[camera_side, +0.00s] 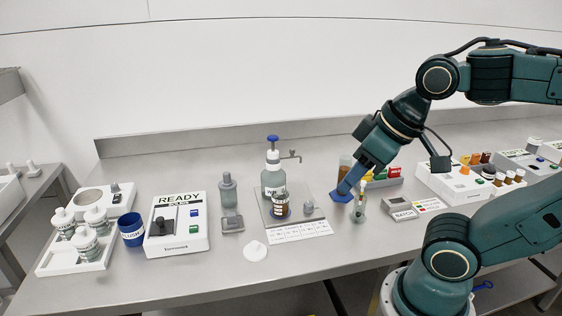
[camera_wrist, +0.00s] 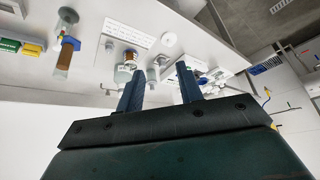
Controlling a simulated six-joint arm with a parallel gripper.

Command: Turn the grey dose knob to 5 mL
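The bottle-top dispenser (camera_side: 273,178) stands on a grey plate left of my gripper. It has a blue top and a side spout. An amber bottle (camera_side: 281,206) is in front of it and also shows in the wrist view (camera_wrist: 124,74). A small grey knob-like part (camera_side: 308,208) is on the plate, right of the amber bottle. I cannot read any setting on it, nor be sure it is the dose knob. My gripper (camera_side: 346,189) points down and left, apart from the dispenser. In the wrist view my gripper (camera_wrist: 156,78) is open with nothing held between its fingers.
A printed white strip (camera_side: 300,232) lies in front of the plate. A small flask (camera_side: 358,210) stands close to my gripper. The grey balance (camera_side: 399,208) is to the right.

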